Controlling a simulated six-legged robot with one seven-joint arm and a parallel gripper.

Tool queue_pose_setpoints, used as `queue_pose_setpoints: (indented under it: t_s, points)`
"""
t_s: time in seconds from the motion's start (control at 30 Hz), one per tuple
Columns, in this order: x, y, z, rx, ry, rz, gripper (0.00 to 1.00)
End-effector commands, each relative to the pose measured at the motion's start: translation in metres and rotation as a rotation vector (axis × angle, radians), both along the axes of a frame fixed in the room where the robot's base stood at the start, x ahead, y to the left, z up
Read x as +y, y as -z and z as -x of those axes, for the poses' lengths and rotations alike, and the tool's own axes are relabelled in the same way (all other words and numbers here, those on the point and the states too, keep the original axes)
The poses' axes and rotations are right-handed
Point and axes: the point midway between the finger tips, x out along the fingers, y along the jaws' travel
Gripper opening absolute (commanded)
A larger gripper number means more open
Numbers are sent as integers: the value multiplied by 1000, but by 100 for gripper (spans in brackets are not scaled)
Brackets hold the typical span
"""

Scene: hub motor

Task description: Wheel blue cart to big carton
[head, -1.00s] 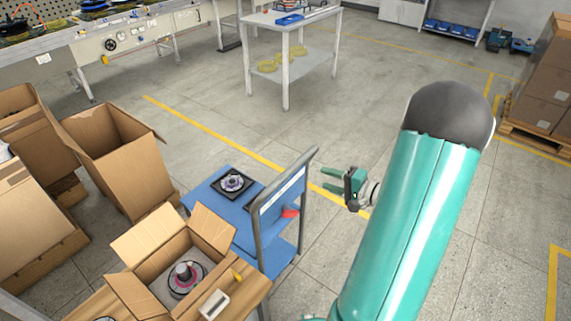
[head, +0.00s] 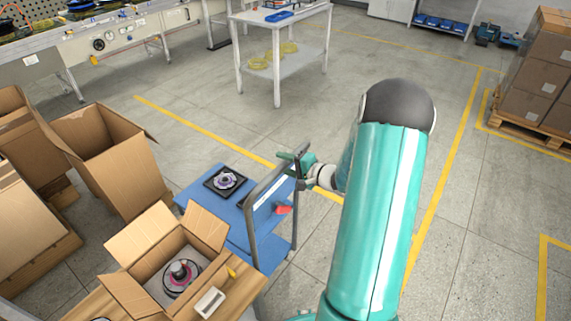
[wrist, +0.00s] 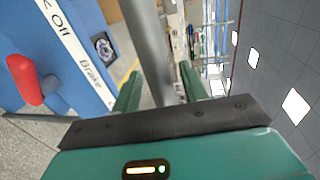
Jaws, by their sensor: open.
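The blue cart (head: 216,202) stands in the middle foreground with its grey tubular handle (head: 270,180) upright on its right side. A hub motor on a black pad (head: 225,182) lies on its top deck. My gripper (head: 297,162) is at the handle's upper right corner. In the wrist view, my open gripper (wrist: 160,88) has the grey handle tube (wrist: 149,45) between its two green fingers, and the fingers are not closed on it. The red brake lever (wrist: 24,79) shows beside a white label reading "Off" and "Brake". A big open carton (head: 103,155) stands left of the cart.
A smaller open carton (head: 133,282) holding a motor sits on a wooden bench in front of the cart. More cartons (head: 22,215) stand at the far left. A white table (head: 282,19) stands behind. The floor right of the cart is clear.

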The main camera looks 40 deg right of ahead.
Motion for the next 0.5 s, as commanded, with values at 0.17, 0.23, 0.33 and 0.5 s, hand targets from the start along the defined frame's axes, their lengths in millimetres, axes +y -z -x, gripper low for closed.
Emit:
queue_pose_setpoints:
  t_s: [0.17,0.23,0.33,0.5]
  points:
    - [0,0,0,0,0,0,44]
    - [0,0,0,0,0,0,38]
    - [0,0,0,0,-1,0,18]
    - [0,0,0,0,-1,0,0]
